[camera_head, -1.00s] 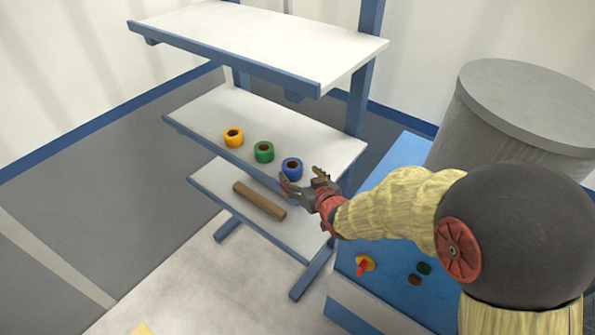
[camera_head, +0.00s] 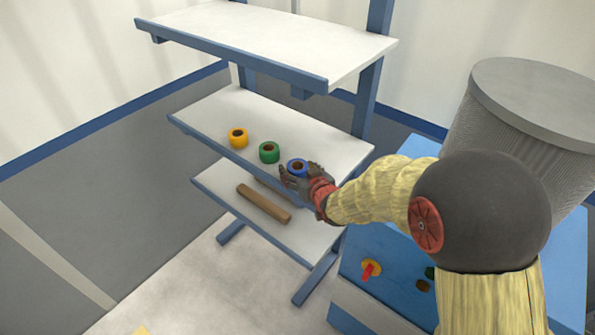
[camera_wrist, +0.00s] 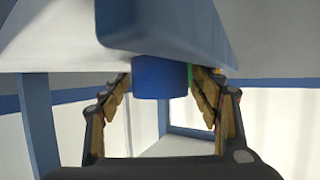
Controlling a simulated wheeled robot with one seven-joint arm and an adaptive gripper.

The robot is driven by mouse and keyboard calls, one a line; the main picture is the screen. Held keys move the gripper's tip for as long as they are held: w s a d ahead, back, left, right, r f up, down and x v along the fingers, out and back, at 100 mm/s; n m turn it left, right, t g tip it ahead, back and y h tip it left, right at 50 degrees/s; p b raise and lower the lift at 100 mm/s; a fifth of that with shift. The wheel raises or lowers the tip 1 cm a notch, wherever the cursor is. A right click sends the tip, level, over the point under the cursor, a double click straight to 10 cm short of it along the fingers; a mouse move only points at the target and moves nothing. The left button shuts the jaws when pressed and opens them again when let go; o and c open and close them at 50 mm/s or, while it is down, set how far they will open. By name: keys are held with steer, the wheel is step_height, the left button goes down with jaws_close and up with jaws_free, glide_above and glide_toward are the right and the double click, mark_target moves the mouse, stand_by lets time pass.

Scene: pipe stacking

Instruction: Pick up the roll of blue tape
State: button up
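The roll of blue tape (camera_head: 298,165) sits near the front edge of the middle shelf, at the right end of a row of tape rolls. My gripper (camera_head: 300,174) is at this roll, with its fingers spread on either side of it. In the wrist view, which looks upside down, the blue roll (camera_wrist: 160,78) is between the fingertips of my open gripper (camera_wrist: 161,80). The gaps at the sides are small, and I cannot tell whether either finger touches it. Part of the roll is hidden by my fingers in the head view.
A green roll (camera_head: 269,152) and a yellow roll (camera_head: 238,138) stand to the left on the middle shelf (camera_head: 215,113). A brown bar (camera_head: 263,203) lies on the lower shelf (camera_head: 218,183). The upper shelf (camera_head: 270,40) overhangs behind. A blue cabinet (camera_head: 385,255) stands at right.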

steer(key=c, duration=1)
